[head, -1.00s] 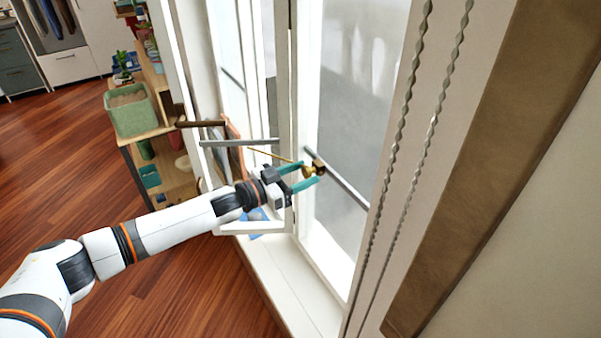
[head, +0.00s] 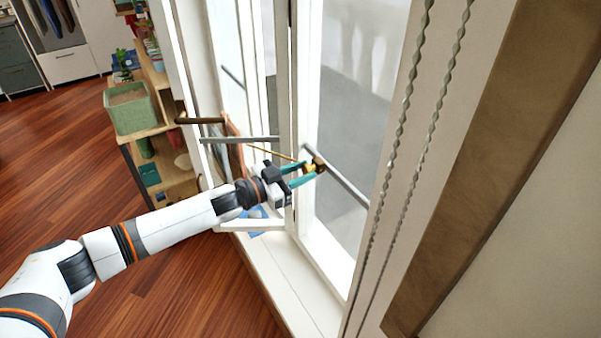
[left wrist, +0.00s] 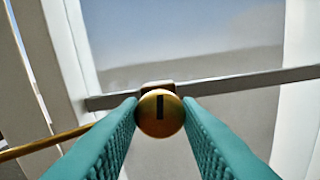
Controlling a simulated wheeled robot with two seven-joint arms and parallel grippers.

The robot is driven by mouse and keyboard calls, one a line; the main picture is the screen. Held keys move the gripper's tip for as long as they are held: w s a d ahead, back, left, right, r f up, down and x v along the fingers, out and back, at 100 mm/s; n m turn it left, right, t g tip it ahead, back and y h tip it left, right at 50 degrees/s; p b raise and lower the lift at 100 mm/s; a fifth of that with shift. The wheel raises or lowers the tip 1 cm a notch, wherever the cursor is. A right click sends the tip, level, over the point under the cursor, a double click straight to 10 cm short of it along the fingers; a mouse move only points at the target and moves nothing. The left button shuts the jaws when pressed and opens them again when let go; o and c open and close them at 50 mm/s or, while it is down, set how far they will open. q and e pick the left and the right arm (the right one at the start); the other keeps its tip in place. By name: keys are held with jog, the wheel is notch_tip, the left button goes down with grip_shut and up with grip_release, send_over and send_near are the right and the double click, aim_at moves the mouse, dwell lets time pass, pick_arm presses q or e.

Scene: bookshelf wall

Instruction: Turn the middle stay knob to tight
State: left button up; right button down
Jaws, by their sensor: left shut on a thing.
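The middle stay knob is a round brass knob (left wrist: 160,113) with a dark slot that stands upright in the left wrist view. It sits on a small brass block (head: 317,160) on the grey stay bar (head: 345,186) across the window. My left gripper (head: 309,169) has teal fingers, shut on the knob from both sides. In the left wrist view the fingertips (left wrist: 160,110) touch its left and right edges. In the head view the fingers partly hide the knob. My right gripper is not in view.
A thin brass rod (head: 266,150) runs left from near the knob. Another grey bar (head: 240,140) and a brown handle (head: 200,121) are left of it. White window frames stand close around the gripper. Wooden shelves with a green planter (head: 131,108) are further left, and two twisted cords hang at right.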

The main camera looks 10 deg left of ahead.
pick_arm(q)
jog(key=m, duration=0.4)
jog(key=shift+m+b, duration=0.3)
jog(key=m, duration=0.3)
jog(key=shift+m+b, duration=0.3)
jog(key=m+b, duration=0.1)
jog(key=m, duration=0.3)
jog(key=shift+f, duration=0.1)
jog(key=shift+m+b, duration=0.45)
jog(key=shift+m, duration=1.75)
jog(key=o, duration=1)
jog(key=shift+c, duration=0.2)
